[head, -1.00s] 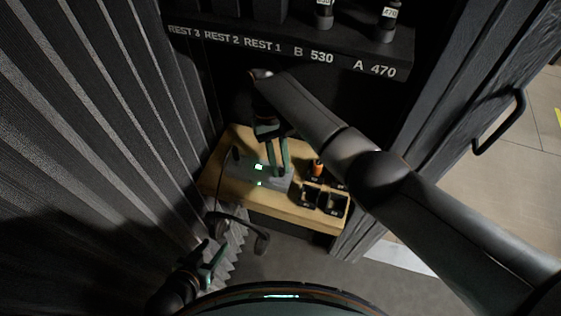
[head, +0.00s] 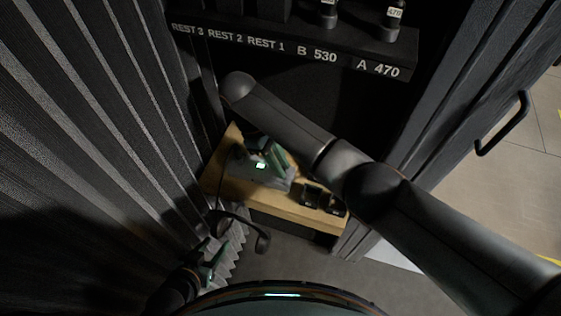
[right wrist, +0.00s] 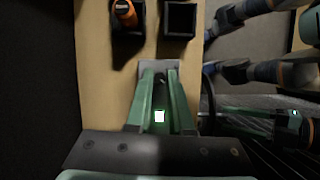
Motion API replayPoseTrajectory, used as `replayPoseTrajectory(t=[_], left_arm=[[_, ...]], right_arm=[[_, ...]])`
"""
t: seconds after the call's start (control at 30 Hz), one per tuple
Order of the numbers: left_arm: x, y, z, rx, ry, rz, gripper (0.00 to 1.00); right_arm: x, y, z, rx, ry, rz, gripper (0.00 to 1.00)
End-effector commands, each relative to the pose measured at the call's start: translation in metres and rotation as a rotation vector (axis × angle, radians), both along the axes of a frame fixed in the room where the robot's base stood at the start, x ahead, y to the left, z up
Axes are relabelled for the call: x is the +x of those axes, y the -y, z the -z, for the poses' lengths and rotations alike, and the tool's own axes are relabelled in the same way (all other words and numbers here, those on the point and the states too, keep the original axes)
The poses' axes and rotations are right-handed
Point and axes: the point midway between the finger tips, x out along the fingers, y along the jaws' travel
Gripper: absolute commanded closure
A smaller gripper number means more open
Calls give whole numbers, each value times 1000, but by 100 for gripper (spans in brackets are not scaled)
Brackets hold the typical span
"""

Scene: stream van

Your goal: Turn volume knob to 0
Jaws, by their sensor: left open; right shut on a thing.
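A grey box with a small lit display (head: 260,166) stands on the wooden shelf; the display is too small to read. My right gripper (head: 278,158) is over this box. In the right wrist view, its two green fingers (right wrist: 160,74) are close together at a small dark knob (right wrist: 160,76) on the box and are shut on it. The knob's setting cannot be seen, and in the head view it is hidden. My left gripper (head: 214,266) is open and empty at the lower left, away from the box.
Black cups (head: 312,194) stand on the wooden shelf (head: 290,214); one holds an orange thing (right wrist: 124,12). A headset (head: 262,242) hangs at the shelf's front left. A labelled dark rack (head: 300,42) is above. A ribbed wall (head: 90,130) is left, a door with a handle (head: 503,122) right.

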Motion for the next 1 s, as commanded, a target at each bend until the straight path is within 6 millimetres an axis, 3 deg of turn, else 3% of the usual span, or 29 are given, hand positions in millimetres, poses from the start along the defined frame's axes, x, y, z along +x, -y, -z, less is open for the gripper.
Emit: replayPoseTrajectory(t=[0.7,0.73,1.0], left_arm=[[0,0,0,0,0,0,50],[0,0,0,0,0,0,50],[0,0,0,0,0,0,50]], right_arm=[[-1,0,0,1,-1,-82,100],[-1,0,0,1,-1,-82,79],[-1,0,0,1,-1,-81,49]])
